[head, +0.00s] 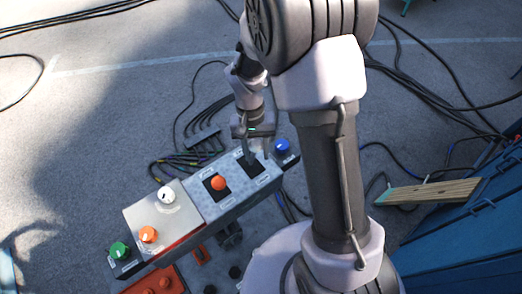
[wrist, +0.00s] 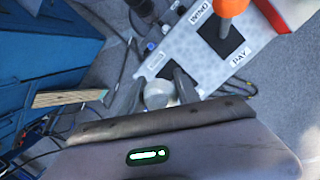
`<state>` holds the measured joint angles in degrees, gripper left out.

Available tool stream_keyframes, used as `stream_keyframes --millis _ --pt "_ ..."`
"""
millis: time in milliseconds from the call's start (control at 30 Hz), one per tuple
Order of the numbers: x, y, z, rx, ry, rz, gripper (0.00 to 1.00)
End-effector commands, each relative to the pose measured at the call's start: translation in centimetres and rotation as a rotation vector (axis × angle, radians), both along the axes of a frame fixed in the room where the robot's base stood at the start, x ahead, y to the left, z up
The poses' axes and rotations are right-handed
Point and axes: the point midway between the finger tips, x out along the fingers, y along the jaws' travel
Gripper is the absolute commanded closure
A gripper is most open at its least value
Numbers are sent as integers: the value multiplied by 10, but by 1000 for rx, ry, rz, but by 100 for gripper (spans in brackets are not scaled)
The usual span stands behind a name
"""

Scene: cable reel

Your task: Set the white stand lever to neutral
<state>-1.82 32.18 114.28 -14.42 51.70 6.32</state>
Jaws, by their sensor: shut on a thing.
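The white stand lever shows in the wrist view as a pale round knob (wrist: 158,95) between the two dark fingers of my gripper (wrist: 162,88). My gripper is shut on it. In the head view my gripper (head: 250,152) reaches down to the right part of the grey control panel (head: 232,203), over a dark slot plate (head: 251,170). The lever's shaft and exact tilt are mostly hidden by the gripper, so I cannot tell its position in the slot.
An orange-knobbed lever (head: 218,183) stands beside it, between WIND and PAY labels in the wrist view. A blue knob (head: 281,146) is close on the right. White (head: 166,194), orange (head: 149,234) and green (head: 119,250) knobs lie left. Cables (head: 200,110) run behind.

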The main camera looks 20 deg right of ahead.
Motion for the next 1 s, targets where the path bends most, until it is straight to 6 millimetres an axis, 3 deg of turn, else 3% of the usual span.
stream_keyframes --millis 133,467,500,567,600,867,1000 --pt "22 6 3 -3 -2 1 100" --pt "25 7 5 -2 -1 1 100" --pt "25 7 5 -2 -1 1 57" --pt "25 7 5 -2 -1 1 45" --pt "25 7 5 -2 -1 1 42" --pt "25 7 5 -2 -1 0 42" --pt "28 8 16 -2 -3 1 42"
